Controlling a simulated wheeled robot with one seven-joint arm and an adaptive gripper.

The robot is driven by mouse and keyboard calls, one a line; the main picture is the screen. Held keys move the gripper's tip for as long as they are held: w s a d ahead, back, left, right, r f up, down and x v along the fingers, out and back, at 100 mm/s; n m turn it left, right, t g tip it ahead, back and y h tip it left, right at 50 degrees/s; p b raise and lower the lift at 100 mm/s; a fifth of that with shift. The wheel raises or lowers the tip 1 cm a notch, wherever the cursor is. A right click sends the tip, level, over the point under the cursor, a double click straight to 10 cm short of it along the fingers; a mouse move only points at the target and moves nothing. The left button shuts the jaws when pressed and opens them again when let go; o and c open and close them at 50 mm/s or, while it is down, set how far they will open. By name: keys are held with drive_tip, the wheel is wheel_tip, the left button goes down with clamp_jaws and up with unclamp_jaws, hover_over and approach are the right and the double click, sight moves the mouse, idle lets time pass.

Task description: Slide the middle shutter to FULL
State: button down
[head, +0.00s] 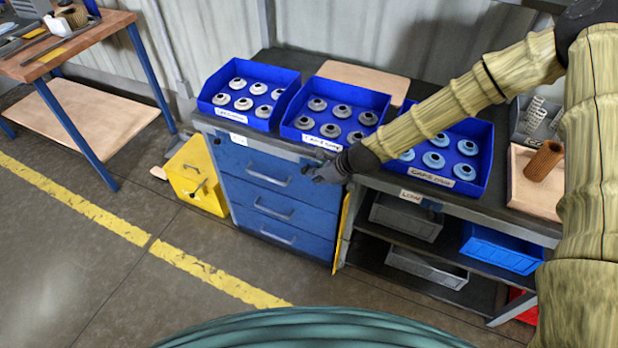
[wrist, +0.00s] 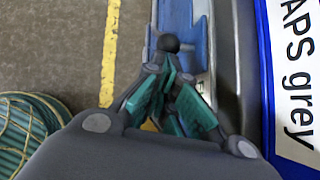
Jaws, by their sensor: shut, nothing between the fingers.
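My gripper (head: 312,174) is at the front edge of the counter, below the middle blue bin, with its fingers shut and empty. In the wrist view its teal-padded fingers (wrist: 168,85) point at a round black knob (wrist: 168,42). The knob is just beyond the fingertips; I cannot tell whether they touch. A blue plate (wrist: 198,42), seemingly the middle shutter, lies beside the knob. A pale strip with part of a green letter (wrist: 200,87) shows next to the fingers. In the head view my gripper hides most of the middle shutter, and its position is unclear.
The left bin (head: 206,98), middle bin (head: 290,128) and right bin (head: 478,190) hold grey or light-blue caps. A label reading LOW (head: 411,196) is below the right bin. A blue drawer cabinet (head: 250,190) stands underneath. A yellow box (head: 195,180) is on the floor; the floor in front is clear.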

idle(0.4)
drive_tip(key=s+d+f+v, duration=0.1)
drive_tip(key=v, duration=1.2)
drive_tip(key=shift+d+f+b, duration=0.25)
drive_tip(key=shift+d+b, duration=0.05)
drive_tip(key=shift+b, duration=0.05)
drive_tip(key=shift+s, duration=0.1)
